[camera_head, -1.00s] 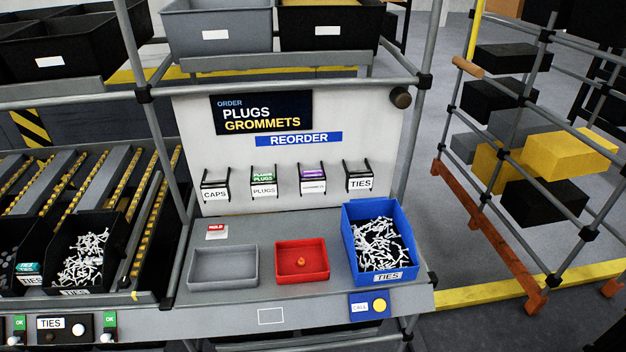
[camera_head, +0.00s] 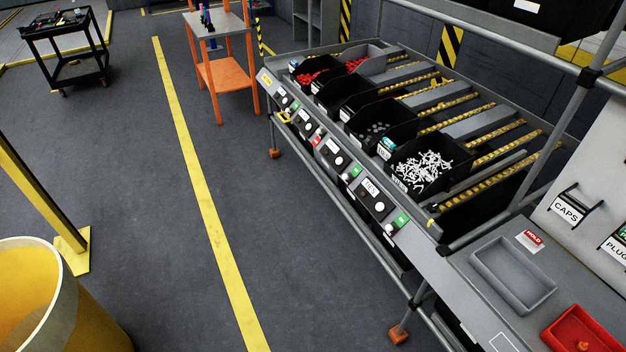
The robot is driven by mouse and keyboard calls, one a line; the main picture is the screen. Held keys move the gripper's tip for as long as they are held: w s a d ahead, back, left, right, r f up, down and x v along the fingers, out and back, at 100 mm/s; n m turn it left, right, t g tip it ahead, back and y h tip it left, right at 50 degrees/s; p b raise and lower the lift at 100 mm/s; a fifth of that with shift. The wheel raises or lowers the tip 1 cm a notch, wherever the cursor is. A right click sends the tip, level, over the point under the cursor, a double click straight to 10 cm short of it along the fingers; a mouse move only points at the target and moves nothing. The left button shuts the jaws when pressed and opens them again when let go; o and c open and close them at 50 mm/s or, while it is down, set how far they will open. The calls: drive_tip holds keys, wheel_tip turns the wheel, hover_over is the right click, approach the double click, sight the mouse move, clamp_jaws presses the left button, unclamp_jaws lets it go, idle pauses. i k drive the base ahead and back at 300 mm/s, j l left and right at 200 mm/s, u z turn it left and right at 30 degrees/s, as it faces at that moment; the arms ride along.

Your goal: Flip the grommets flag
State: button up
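The grommets flag on the reorder board is out of frame now. On the white board (camera_head: 597,135) at the right edge, the CAPS flag (camera_head: 567,211) shows a white label in a black holder, and the PLUGS flag (camera_head: 615,249) is cut off by the frame. Along the front of the sloped rack, small tags stand beside control panels: green ones (camera_head: 402,220) and a red one (camera_head: 317,138). The labels on the farther panels are too small to read; the nearest panel (camera_head: 376,198) reads TIES. My gripper is not in view.
Black bins (camera_head: 432,163) with white ties, grey parts and red parts sit on the rack. A grey tray (camera_head: 513,275) and a red tray (camera_head: 581,333) lie at right. A yellow barrel (camera_head: 80,310) and post (camera_head: 40,190) stand at left. The floor between is clear.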

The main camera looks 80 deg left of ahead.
sight(347, 178)
drive_tip(key=u, duration=2.6)
